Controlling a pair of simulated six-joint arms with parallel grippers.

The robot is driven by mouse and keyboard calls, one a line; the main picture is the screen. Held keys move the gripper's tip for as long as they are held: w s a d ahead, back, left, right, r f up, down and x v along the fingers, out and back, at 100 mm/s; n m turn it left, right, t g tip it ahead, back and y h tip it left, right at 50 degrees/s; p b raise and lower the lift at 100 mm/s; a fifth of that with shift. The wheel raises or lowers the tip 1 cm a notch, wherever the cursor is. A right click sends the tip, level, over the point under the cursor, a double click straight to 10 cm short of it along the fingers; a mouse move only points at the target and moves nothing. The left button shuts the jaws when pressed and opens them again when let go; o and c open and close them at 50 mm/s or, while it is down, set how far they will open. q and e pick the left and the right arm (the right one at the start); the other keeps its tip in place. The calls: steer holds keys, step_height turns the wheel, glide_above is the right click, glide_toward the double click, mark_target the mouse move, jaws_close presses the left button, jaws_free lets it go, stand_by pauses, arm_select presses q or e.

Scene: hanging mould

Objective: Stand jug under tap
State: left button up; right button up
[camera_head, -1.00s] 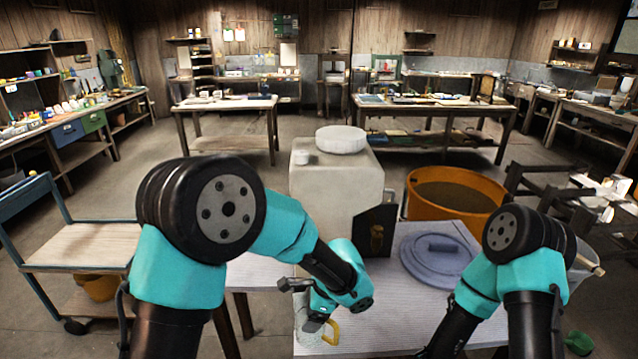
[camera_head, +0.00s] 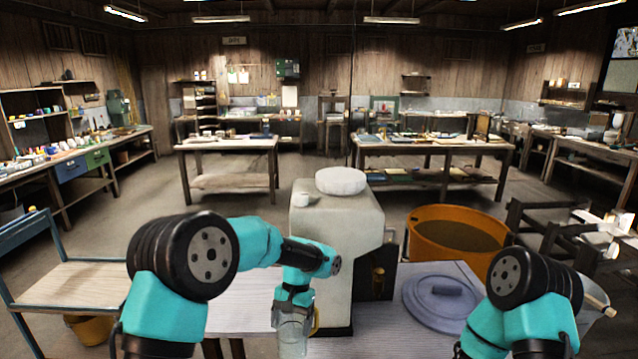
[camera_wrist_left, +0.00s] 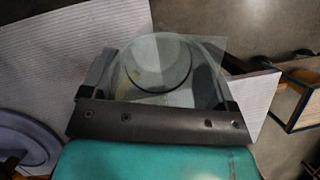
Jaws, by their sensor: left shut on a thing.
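A clear jug (camera_head: 293,338) with a yellow handle (camera_head: 316,322) is in my left gripper (camera_head: 293,308) at the front of the table. In the left wrist view the jug (camera_wrist_left: 158,65) shows as clear walls around a round dark base, between the two fingers of the left gripper (camera_wrist_left: 160,92). I cannot tell whether it touches the table. A large cream tank (camera_head: 335,225) stands behind it. A dark panel with a small brass-coloured part (camera_head: 378,280), which may be the tap, is at its right side. My right gripper is out of view.
A blue-grey round lid (camera_head: 440,300) lies on the ribbed white table (camera_head: 400,335), right of the tank. An orange tub (camera_head: 455,235) stands behind it. A wooden-topped cart (camera_head: 75,290) is at the left. My right arm occupies the lower right.

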arm_select(q)
steer(key=a+f+n, duration=0.1)
steer(key=a+f, duration=0.3)
steer(key=f, duration=0.4)
steer(key=w+a+f+n+h, duration=0.1)
steer(key=a+f, duration=0.4)
steer(key=f, duration=0.3)
steer(key=a+f+n, duration=0.1)
steer(key=a+f, duration=0.4)
steer(key=f, duration=0.4)
steer(key=shift+w, duration=0.15)
